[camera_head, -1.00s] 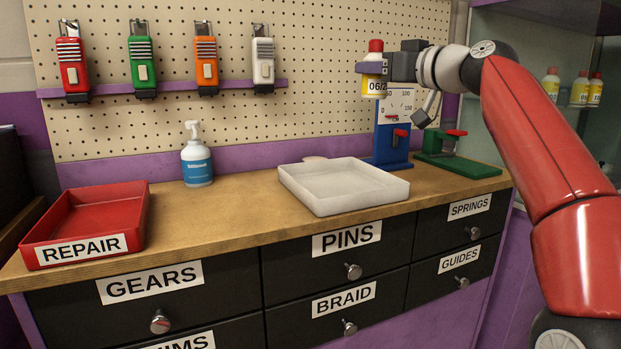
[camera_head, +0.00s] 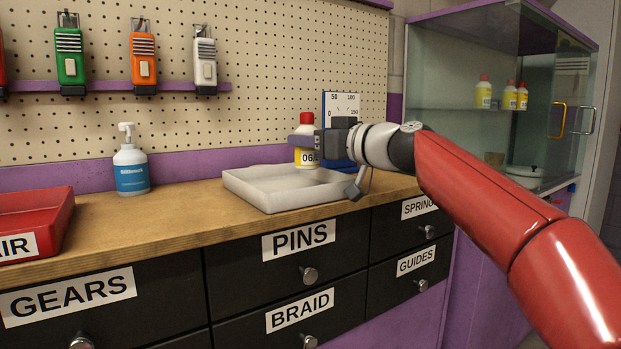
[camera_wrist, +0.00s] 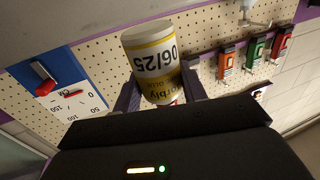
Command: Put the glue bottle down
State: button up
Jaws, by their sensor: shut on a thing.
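The glue bottle (camera_head: 306,145) has a red cap and a yellow and white label with a date. My gripper (camera_head: 300,140) is shut on it and holds it upright over the white tray. In the wrist view the bottle (camera_wrist: 155,65) fills the space between my gripper's fingers (camera_wrist: 160,92), and its label reads 06/25. The white tray (camera_head: 245,188) stands on the wooden workbench (camera_head: 185,207). I cannot tell from the head view whether the bottle's base touches the tray.
A blue gauge stand (camera_head: 341,103) is just behind my gripper. A pump bottle (camera_head: 130,170) and a red tray (camera_head: 50,215) stand to the left. A glass cabinet (camera_head: 460,130) with more glue bottles (camera_head: 484,92) is at the right. Bare bench lies between the two trays.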

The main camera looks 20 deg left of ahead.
aim_at(317, 163)
jog(key=shift+f+b, duration=0.8)
jog(key=shift+f, duration=1.35)
jog(key=shift+f, duration=0.15)
jog(key=o, duration=1)
jog(key=shift+d, duration=0.1)
jog(key=b+v, duration=0.5)
jog(key=v, duration=0.7)
jog(key=shift+s, duration=0.1)
